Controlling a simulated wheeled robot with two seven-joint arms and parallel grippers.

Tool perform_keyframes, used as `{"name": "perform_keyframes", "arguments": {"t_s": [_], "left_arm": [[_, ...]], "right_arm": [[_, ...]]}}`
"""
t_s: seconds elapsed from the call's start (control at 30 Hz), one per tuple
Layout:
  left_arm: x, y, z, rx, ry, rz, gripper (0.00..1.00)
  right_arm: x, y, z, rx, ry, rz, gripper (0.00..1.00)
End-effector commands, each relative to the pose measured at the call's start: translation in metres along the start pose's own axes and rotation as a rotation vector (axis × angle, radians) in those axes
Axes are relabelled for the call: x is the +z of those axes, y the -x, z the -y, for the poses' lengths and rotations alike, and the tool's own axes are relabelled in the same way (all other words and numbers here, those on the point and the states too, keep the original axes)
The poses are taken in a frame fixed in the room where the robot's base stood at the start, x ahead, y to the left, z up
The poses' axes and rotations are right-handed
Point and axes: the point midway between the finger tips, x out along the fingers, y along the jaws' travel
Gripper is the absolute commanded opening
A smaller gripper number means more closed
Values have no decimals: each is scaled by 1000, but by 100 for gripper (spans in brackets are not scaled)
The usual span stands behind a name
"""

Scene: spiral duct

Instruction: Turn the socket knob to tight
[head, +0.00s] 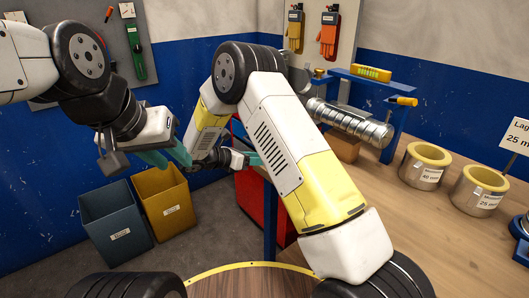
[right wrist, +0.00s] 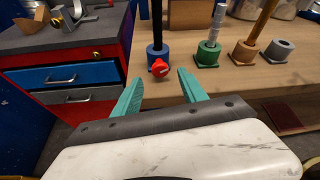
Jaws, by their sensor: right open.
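A red knob (right wrist: 160,68) sits on the front of a blue socket (right wrist: 157,52) near the bench edge in the right wrist view. A dark upright pole stands in that socket. My right gripper (right wrist: 160,84) is open, its two teal fingers apart, with the knob showing between and just beyond their tips. I see no contact with the knob. In the head view my right arm hides the socket and knob. My left gripper (head: 176,164) hangs at the left in the head view, its teal fingers apart and nothing seen between them.
Green (right wrist: 208,53), tan (right wrist: 245,52) and grey (right wrist: 279,51) sockets stand right of the blue one. A drawer cabinet (right wrist: 60,78) is at left.

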Motion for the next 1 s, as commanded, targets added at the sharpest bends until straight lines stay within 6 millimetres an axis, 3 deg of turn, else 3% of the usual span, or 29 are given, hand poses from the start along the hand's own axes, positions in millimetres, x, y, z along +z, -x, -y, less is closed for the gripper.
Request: {"name": "perform_keyframes", "arguments": {"t_s": [0.1,0.3,0.63,0.9,1.0], "left_arm": [[0,0,0,0,0,0,36],[0,0,0,0,0,0,36],[0,0,0,0,0,0,36],[0,0,0,0,0,0,36],[0,0,0,0,0,0,36]], "right_arm": [[0,-21,1,-2,-1,-1,50],[0,-42,0,0,-3,-1,50],[0,-45,0,2,-3,-1,50],[0,-45,0,2,-3,0,0],[0,-45,0,2,-3,0,0]]}}
